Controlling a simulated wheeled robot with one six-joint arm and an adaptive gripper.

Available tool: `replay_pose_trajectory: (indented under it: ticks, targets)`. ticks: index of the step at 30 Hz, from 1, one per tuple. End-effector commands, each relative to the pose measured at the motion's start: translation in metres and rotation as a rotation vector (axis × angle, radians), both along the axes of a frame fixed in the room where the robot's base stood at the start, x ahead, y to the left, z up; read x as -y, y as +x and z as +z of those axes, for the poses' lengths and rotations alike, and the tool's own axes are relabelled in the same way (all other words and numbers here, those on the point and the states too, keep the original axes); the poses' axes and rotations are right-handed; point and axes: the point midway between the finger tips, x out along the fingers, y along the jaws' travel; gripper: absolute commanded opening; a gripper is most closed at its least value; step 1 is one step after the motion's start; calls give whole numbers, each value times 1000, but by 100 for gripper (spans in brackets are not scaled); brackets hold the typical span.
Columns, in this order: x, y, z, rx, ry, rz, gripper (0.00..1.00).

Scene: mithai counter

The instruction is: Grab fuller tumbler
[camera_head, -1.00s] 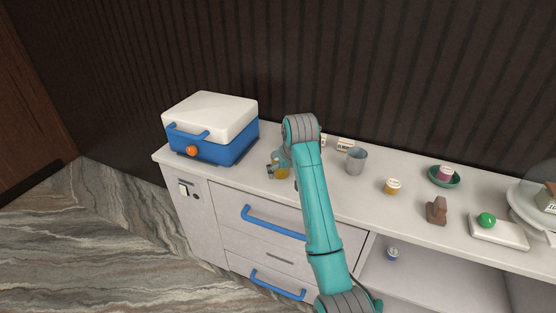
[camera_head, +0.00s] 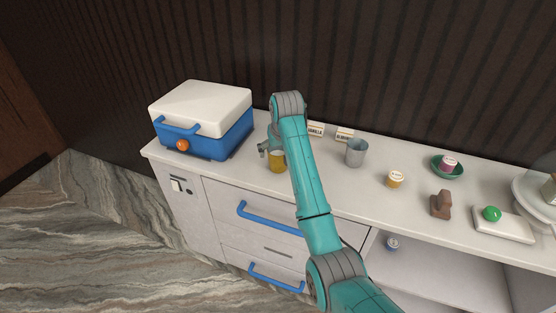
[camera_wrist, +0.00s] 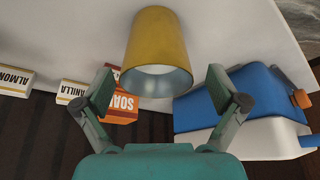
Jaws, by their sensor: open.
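A yellow tumbler (camera_head: 277,160) stands on the counter, partly hidden by my arm in the head view. In the wrist view the yellow tumbler (camera_wrist: 153,42) has its open mouth toward the camera, with a pale inside; I cannot tell its fill level. My gripper (camera_wrist: 160,84) is open, one finger on each side of the tumbler's mouth, with gaps on both sides. In the head view my gripper (camera_head: 266,148) is mostly hidden behind my arm, beside the tumbler. A grey metal tumbler (camera_head: 356,153) stands to the right; its contents cannot be seen.
A blue cooler with a white lid (camera_head: 202,120) stands to the left. Small labelled boxes, vanilla (camera_head: 316,129) and almond (camera_head: 345,135), stand at the back; an orange box (camera_wrist: 122,104) is near the tumbler. A yellow tub (camera_head: 396,179) and brown block (camera_head: 441,204) are right.

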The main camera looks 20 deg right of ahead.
Motion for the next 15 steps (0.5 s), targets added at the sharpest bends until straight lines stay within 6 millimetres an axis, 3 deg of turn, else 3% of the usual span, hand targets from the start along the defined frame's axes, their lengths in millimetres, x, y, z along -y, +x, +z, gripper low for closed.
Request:
replay_pose_trajectory:
  ticks: [7,15]
  targets:
    - [4,16,-29,-2,0,0,96]
    - [4,19,-35,0,0,0,96]
